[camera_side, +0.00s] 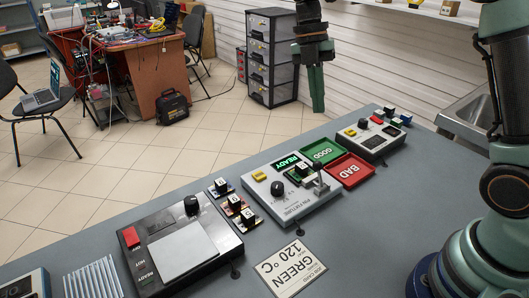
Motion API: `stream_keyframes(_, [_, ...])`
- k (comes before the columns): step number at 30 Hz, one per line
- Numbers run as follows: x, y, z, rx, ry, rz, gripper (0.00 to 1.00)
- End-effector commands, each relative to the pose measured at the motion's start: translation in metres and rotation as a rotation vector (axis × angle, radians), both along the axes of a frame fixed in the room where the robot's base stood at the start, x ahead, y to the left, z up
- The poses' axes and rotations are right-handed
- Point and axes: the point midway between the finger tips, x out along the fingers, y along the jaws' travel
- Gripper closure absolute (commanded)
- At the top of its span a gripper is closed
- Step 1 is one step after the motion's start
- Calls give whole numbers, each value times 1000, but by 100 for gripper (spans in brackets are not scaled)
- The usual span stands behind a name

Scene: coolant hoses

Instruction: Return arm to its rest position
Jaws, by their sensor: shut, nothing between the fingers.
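My gripper (317,92) hangs pointing down at the upper middle of the side view, shut and empty. It is in the air and appears apart from everything on the bench. My arm's base stands at the right edge, and the links between it and the gripper run out of the top of the picture. On the grey bench (400,190), a fixture box (310,208) with a lit READY display has a small part in it. A green GOOD tray (323,151) and a red BAD tray (350,170) lie beside it; both look empty.
A hot plate unit (183,245) stands at the left, with several small parts (237,205) beside it. A card reading GREEN 120 °C (291,268) lies in front. Another control box (372,138) is at the back. The bench's right front is clear.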

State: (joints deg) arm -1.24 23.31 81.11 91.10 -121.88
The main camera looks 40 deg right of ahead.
Motion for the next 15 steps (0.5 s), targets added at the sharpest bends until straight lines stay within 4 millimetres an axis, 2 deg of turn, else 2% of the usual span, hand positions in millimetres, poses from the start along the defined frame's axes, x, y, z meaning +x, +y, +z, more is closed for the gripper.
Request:
stream_keyframes(1, [-7, -1, 9, -26, -47, -108, 100])
stream_keyframes(6, [-30, -3, 26, -86, -192, -515, 100])
stream_keyframes(15, [-74, -6, 37, -50, -395, -1256, 100])
